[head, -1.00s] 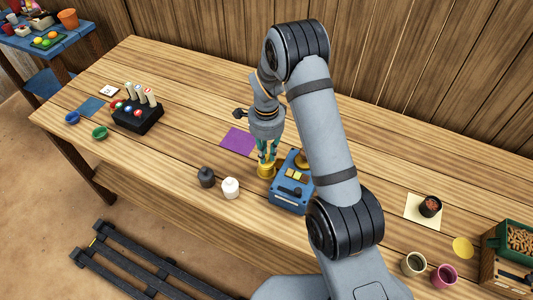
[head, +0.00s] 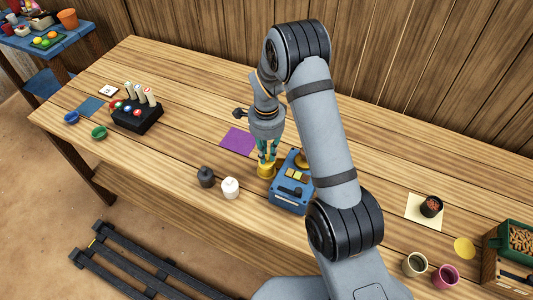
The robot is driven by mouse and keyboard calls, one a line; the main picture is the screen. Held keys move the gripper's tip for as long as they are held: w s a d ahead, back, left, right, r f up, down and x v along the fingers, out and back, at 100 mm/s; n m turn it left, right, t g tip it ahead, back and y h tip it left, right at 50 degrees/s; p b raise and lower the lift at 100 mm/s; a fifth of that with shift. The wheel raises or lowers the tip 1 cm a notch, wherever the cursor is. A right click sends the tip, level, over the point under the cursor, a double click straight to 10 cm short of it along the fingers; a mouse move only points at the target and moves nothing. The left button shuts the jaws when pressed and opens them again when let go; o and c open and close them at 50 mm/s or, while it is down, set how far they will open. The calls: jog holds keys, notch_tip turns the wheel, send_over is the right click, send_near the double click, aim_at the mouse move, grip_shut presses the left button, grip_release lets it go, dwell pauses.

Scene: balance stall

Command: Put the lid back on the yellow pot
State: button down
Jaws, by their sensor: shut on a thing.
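The yellow pot (head: 266,173) stands on the table, left of a blue box. My gripper (head: 267,157) points down right above the pot, its fingers shut on a small yellow piece at the pot's top, which looks like the lid. The fingers partly hide it. I cannot tell whether the lid rests fully on the rim.
The blue box (head: 288,198) stands close on the right, partly behind my arm. A dark pot (head: 206,177) and a white pot (head: 230,188) stand to the left. A purple mat (head: 239,142) lies behind. The table's left middle is clear.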

dwell(0.3)
jog(key=c, duration=1.7)
grip_release()
jog(key=o, duration=0.4)
jog(key=shift+o, duration=1)
jog(key=shift+r, duration=0.1)
jog(key=shift+r+p, duration=2.15)
jog(key=shift+r, duration=1.3)
jog(key=shift+c, duration=0.9)
